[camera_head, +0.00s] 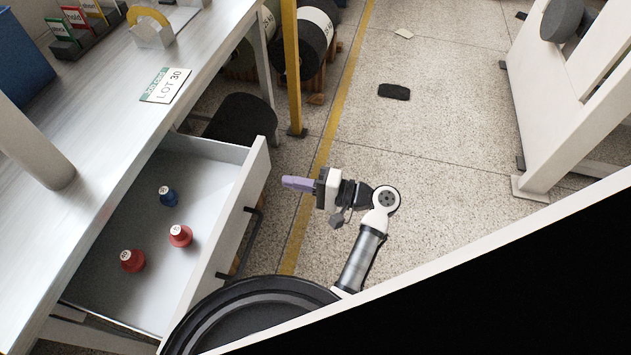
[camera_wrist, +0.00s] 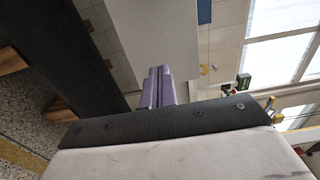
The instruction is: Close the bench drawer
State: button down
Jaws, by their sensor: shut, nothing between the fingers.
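The bench drawer (camera_head: 253,190) is pulled well out from under the bench, its white front panel facing right in the head view. A dark bar handle (camera_head: 240,243) is on that front. Inside lie a blue-based knob-like piece (camera_head: 167,196) and two red ones (camera_head: 180,236). My gripper (camera_head: 290,182) has purple fingers and is to the right of the drawer front, apart from it in the head view. The fingers also show together in the wrist view (camera_wrist: 158,86), shut and empty. The wrist view does not clearly show the handle.
The bench top (camera_head: 112,130) carries a "LOT 30" card (camera_head: 166,85) near its edge. A black stool seat (camera_head: 240,117) stands behind the drawer. A yellow post (camera_head: 291,70) and dark rolls (camera_head: 305,45) are beyond. Open floor (camera_head: 450,160) lies to the right.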

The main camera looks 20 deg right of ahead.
jog(key=shift+p+x, duration=0.65)
jog(key=shift+x, duration=2.05)
jog(key=b+x, duration=0.2)
jog(key=x, duration=2)
jog(key=shift+w+a+f, duration=0.1)
jog(key=shift+w+a, duration=0.1)
jog(key=shift+a, duration=0.1)
jog(key=shift+w+a, duration=0.4)
jog(key=shift+a, duration=0.1)
jog(key=shift+w+a+r, duration=0.1)
jog(key=shift+r, duration=0.15)
jog(key=shift+a+r, duration=0.1)
